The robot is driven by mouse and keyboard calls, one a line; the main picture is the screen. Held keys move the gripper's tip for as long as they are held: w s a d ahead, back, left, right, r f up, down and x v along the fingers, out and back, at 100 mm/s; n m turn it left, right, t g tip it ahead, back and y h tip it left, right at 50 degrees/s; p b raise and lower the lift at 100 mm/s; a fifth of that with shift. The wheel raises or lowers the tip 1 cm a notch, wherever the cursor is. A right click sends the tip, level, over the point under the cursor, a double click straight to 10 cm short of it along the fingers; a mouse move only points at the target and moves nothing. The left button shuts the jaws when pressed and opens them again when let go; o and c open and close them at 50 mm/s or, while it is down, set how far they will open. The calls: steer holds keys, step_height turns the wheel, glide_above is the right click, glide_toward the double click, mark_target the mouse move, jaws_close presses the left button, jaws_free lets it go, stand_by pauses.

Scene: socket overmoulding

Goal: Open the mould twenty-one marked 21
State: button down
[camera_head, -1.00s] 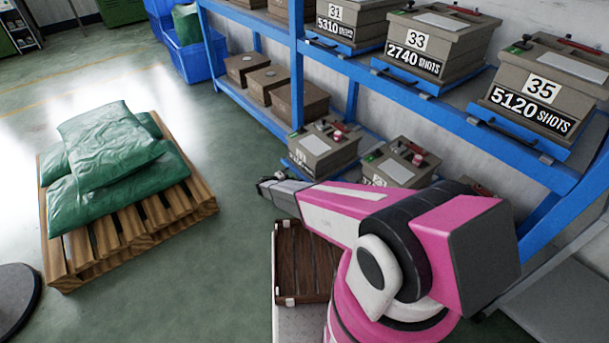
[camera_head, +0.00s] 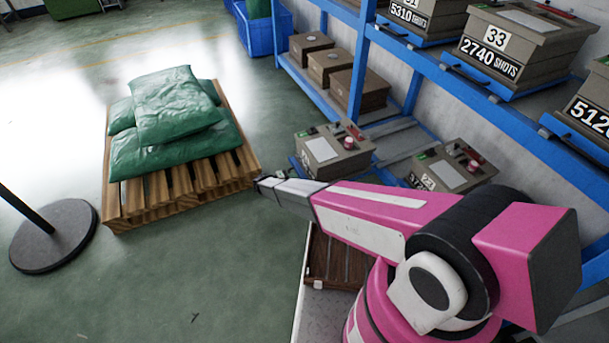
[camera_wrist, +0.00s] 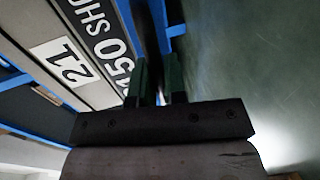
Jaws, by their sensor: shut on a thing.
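Mould twenty-one (camera_head: 333,152) is a grey-brown box with a white plate and a red-pink knob on its lid, which is closed. It stands on a blue slide-out tray, drawn out from the lower shelf. Its "21" label (camera_wrist: 62,62) shows clearly in the wrist view, beside a partly cut "50 SHOTS" plate. My gripper (camera_head: 261,184) is low, just left of the mould's front. In the wrist view my dark green fingers (camera_wrist: 160,78) are shut at the blue tray's front, apparently on its handle. The exact grip is hidden.
Mould 23 (camera_head: 452,168) stands to the right on the lower shelf. Moulds 33 (camera_head: 520,45) and others fill the shelf above. Brown boxes (camera_head: 330,65) stand further back. A pallet (camera_head: 150,200) with green sacks is on the left. Green floor (camera_head: 200,270) is clear in front.

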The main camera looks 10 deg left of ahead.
steer(key=shift+f+v, duration=0.2)
steer(key=shift+v, duration=0.7)
steer(key=shift+f+v, duration=0.15)
steer(key=shift+v, duration=0.75)
steer(key=c, duration=1.2)
jaws_free()
steer(key=shift+a, duration=0.1)
steer(key=v, duration=1)
steer(key=shift+s+a, duration=0.2)
steer(key=shift+a, duration=0.1)
